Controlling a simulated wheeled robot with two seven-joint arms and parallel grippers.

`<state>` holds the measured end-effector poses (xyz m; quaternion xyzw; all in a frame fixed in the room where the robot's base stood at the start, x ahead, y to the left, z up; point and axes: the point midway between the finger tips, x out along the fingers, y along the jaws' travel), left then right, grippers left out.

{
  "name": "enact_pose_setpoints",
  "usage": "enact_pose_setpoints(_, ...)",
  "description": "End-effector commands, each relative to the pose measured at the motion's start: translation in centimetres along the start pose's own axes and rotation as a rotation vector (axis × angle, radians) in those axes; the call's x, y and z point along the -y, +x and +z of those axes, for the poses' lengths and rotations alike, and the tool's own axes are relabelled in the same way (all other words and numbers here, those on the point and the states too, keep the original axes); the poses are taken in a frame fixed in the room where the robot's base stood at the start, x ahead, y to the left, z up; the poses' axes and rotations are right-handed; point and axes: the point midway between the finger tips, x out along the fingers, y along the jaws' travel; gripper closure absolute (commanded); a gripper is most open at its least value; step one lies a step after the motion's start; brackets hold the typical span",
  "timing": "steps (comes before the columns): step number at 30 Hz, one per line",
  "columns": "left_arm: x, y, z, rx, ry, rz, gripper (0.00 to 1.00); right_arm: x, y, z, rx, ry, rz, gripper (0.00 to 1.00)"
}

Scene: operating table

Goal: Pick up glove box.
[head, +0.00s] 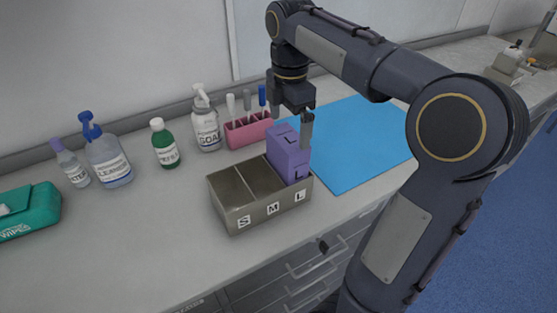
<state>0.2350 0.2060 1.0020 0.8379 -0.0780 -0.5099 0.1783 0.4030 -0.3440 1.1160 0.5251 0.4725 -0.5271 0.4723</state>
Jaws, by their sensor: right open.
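The glove box is a purple box marked L (285,160), standing upright in the right compartment, marked L, of a grey three-part holder (248,219). Its top sticks up above the holder's rim. My right gripper (297,131) is open and points down at the top of the purple box. One finger shows at the box's upper right edge; the other finger is mostly hidden. I cannot tell whether either finger touches the box. My left gripper is not in view.
The S and M compartments look empty. A pink rack with markers (247,133) and a white bottle (207,128) stand behind. A green bottle (164,145), a blue-topped cleaner bottle (109,160) and a teal wipes pack (30,212) are left. A blue mat (360,140) lies right.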

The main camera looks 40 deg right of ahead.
Motion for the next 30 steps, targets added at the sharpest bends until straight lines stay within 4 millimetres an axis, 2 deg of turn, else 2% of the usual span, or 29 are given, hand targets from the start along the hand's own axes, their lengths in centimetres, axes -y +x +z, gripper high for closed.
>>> enact_pose_setpoints(12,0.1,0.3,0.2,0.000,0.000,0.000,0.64,-0.1,5.6,-0.3,-0.002,0.003,-0.001,0.00)
enact_pose_setpoints(16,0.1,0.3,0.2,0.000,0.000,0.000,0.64,-0.1,6.4,-0.3,-0.002,0.003,0.001,0.00)
enact_pose_setpoints(22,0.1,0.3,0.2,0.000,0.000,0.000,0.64,-0.1,6.4,-0.3,-0.002,0.004,0.002,0.00)
enact_pose_setpoints(30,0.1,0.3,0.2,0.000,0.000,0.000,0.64,-0.1,6.4,-0.3,-0.002,0.003,0.001,0.35)
